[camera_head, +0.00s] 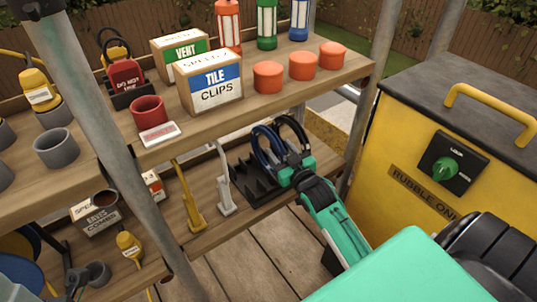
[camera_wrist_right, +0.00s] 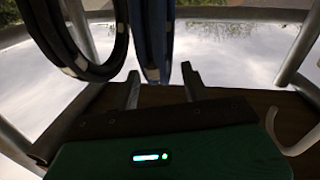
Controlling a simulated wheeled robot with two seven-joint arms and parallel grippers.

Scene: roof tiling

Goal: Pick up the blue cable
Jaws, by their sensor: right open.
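The blue cable (camera_head: 262,148) is a coil standing in a black slotted rack on the lower shelf. A black cable coil (camera_head: 297,128) stands beside it to the right. My right gripper (camera_head: 285,164) is at the coils, its arm reaching in from the lower right. In the right wrist view its two fingers (camera_wrist_right: 162,88) are apart, with the blue cable (camera_wrist_right: 153,38) showing edge-on above the gap between them. The black coil (camera_wrist_right: 75,40) is left of the blue one there. Whether the fingers touch the blue cable cannot be told.
The black rack (camera_head: 250,186) sits under the upper shelf (camera_head: 325,88), which carries tile clips and orange caps. A white stand (camera_head: 225,185) and a yellow stand (camera_head: 190,205) are left of it. A grey post (camera_head: 125,165) crosses the left side; a yellow cabinet (camera_head: 400,140) is at right.

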